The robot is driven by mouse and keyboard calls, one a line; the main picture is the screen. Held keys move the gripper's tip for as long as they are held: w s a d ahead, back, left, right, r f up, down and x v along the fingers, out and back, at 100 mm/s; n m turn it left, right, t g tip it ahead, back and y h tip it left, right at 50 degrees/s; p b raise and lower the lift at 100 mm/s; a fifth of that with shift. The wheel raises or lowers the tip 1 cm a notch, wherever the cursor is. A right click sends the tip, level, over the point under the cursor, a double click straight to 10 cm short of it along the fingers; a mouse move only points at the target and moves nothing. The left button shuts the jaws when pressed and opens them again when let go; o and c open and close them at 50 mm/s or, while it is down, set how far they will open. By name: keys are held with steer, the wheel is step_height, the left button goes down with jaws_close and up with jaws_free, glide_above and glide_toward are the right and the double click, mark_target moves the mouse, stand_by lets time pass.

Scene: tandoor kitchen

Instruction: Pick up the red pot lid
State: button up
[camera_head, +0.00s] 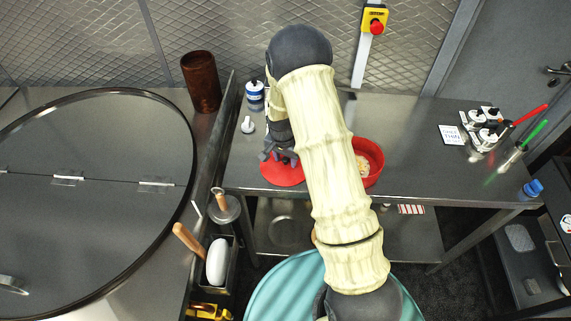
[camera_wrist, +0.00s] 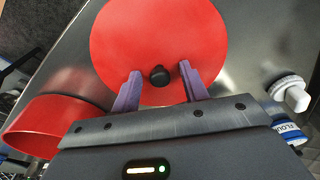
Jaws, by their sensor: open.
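The red pot lid (camera_head: 283,173) lies on the dark metal counter, partly hidden by my gripper and arm in the head view. In the wrist view the red pot lid (camera_wrist: 150,30) is a flat red disc with a small black knob (camera_wrist: 159,76) at its middle. My gripper (camera_wrist: 159,78) is open above the lid, with one finger on each side of the knob. I cannot tell how far the fingertips are above the lid. In the head view my gripper (camera_head: 281,158) is over the lid.
A red pot (camera_head: 376,172) stands right of the lid, partly behind my arm; it also shows in the wrist view (camera_wrist: 40,122). A white-and-blue flour container (camera_head: 255,96) and a small white item (camera_head: 248,126) are behind left. A raised dark panel (camera_head: 216,130) borders the counter's left side.

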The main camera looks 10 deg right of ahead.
mark_target(285, 159)
jaws_close()
steer(key=shift+r, duration=0.1)
step_height(285, 159, up, 10)
steer(key=b, duration=0.2)
stand_by(0.5)
stand_by(0.4)
